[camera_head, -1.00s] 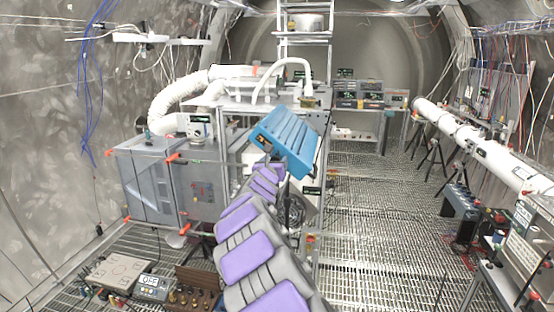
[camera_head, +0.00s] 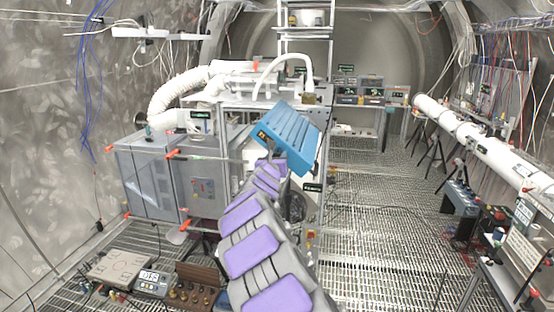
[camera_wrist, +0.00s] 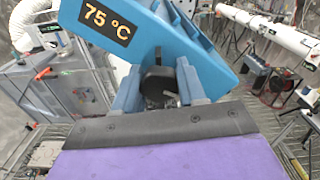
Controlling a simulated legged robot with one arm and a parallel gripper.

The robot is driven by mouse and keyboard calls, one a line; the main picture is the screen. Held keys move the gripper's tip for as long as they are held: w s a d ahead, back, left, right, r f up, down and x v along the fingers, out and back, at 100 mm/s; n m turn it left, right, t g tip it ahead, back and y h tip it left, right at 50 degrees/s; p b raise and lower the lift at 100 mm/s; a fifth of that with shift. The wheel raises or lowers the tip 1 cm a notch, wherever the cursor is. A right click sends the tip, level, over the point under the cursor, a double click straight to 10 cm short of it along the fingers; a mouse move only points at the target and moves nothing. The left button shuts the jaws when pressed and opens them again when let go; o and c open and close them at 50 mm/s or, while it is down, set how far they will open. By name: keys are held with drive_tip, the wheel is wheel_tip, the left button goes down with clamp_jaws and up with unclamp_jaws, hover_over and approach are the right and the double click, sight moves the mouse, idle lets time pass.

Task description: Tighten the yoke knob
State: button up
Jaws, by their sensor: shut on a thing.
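A blue ribbed box (camera_head: 291,130) hangs tilted in the middle of the head view. In the wrist view the blue box (camera_wrist: 205,50) fills the upper middle, with a display reading 75 °C. A dark round knob (camera_wrist: 158,80) sits just below the box, with small metal parts under it. My gripper (camera_wrist: 160,88) has its two blue-grey fingers on either side of the knob and is shut on it. In the head view my gripper is mostly hidden at the box's lower left, behind my purple-padded arm.
A grey cabinet (camera_head: 150,172) stands left of my arm, with a white hose (camera_head: 172,92) above it. A white pipe (camera_head: 480,145) on tripods runs along the right. The grating floor (camera_head: 385,220) is open between. A wooden block with knobs (camera_head: 195,287) lies at lower left.

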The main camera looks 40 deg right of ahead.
drive_tip(key=shift+f+b, duration=0.2)
drive_tip(key=shift+b, duration=0.3)
drive_tip(key=m+b, duration=0.2)
drive_tip(key=shift+s+a+b, duration=0.15)
drive_tip(key=shift+a+b, duration=0.15)
drive_tip(key=m+b, duration=0.3)
drive_tip(key=shift+m+b, duration=0.4)
drive_tip(key=m+b, duration=0.2)
drive_tip(key=shift+r+m, duration=0.15)
drive_tip(key=shift+m, duration=0.15)
drive_tip(key=shift+s+d+m+b, duration=0.1)
drive_tip(key=shift+m+b, duration=1.3)
drive_tip(key=shift+m, duration=0.2)
drive_tip(key=shift+r, duration=0.15)
